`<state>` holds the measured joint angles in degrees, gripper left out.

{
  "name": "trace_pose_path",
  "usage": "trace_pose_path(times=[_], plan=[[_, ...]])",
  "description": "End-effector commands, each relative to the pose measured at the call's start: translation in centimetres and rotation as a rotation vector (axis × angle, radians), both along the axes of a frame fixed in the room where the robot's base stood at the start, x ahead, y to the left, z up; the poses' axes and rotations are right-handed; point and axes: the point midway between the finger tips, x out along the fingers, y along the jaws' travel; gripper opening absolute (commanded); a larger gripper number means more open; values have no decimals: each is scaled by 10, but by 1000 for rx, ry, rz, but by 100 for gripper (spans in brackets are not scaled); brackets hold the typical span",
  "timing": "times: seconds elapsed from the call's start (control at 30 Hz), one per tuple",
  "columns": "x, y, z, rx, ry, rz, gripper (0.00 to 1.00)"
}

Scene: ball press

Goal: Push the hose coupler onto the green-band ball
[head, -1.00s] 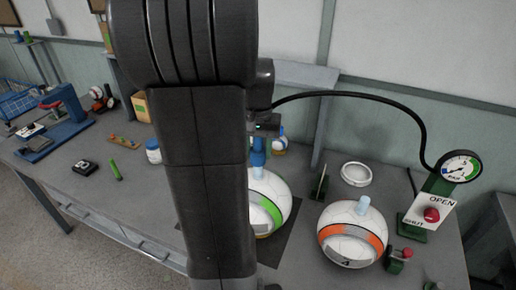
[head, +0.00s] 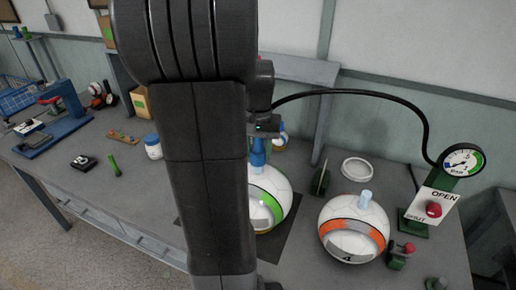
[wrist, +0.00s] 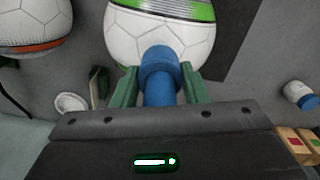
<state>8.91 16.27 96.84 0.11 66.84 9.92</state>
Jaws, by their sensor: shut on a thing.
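The hose coupler is a blue cylinder (wrist: 158,82) with a wider collar; it also shows in the head view (head: 258,157). My gripper (wrist: 158,71) has green fingers on both sides of the coupler and is shut on it. The white ball with a green band (head: 278,187) sits below the coupler, partly hidden behind my arm. In the wrist view the coupler's end overlaps this ball (wrist: 140,42). The coupler stands at the ball's top; its valve is hidden, and I cannot tell how far the coupler is seated.
An orange-band ball (head: 352,238) with a pale blue top stands to the right. A black hose (head: 400,102) arcs to a gauge (head: 463,159) above an OPEN/SHUT panel with a red knob (head: 433,209). A white ring (head: 357,168) lies behind. A blue-capped jar (head: 153,147) stands left.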

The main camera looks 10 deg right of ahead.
Motion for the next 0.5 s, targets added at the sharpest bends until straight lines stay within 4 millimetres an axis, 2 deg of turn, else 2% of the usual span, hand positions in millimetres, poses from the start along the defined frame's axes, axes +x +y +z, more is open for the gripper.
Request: trace_pose_path(times=[0.5], plan=[[0,0,-14,0,0,0,17]])
